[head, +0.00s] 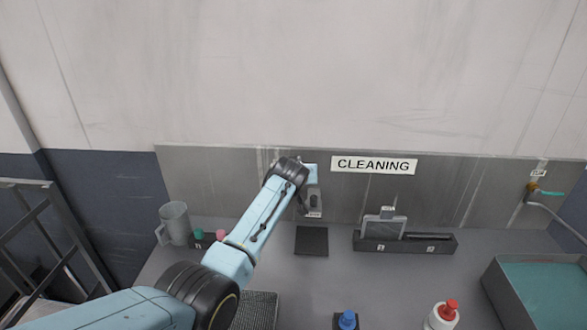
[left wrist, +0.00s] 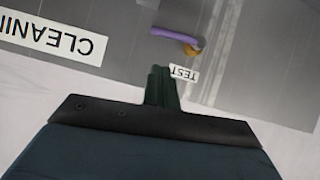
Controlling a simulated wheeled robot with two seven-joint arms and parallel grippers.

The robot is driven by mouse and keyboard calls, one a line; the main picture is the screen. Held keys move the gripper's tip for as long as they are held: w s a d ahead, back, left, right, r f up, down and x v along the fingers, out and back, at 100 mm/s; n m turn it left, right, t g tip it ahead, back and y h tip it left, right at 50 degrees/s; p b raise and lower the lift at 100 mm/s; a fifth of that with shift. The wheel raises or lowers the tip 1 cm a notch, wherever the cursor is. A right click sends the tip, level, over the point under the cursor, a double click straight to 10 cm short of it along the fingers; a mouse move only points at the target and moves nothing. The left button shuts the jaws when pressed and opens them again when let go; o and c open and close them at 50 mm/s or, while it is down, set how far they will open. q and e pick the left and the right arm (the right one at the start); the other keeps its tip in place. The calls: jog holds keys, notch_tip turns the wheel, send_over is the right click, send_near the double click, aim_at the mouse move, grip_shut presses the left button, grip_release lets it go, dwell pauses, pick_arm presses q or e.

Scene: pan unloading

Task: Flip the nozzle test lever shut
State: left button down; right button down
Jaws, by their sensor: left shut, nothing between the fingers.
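The test lever (left wrist: 175,34) is a purple handle lying roughly level in the left wrist view, with a yellow hub (left wrist: 192,49) at its right end. It is mounted on the grey metal wall panel beside a white TEST label (left wrist: 184,73). My left gripper (left wrist: 161,72) is shut and empty. Its fingertips point at the panel near the label and appear just short of the lever; I cannot tell whether they touch anything. In the head view my left arm reaches the panel left of the CLEANING sign, and the lever is not discernible there. My right gripper is not in view.
The CLEANING sign (head: 374,165) is on the panel. Below stand a dark square pad (head: 311,241), a grey rack (head: 405,243), a grey jug (head: 174,223), a blue-capped bottle (head: 347,320), a red-capped bottle (head: 443,317) and a teal-filled basin (head: 493,281). A valve (head: 533,190) with a hose is at right.

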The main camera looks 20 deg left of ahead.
pick_arm(q)
jog(key=v, duration=0.8)
dwell(0.4)
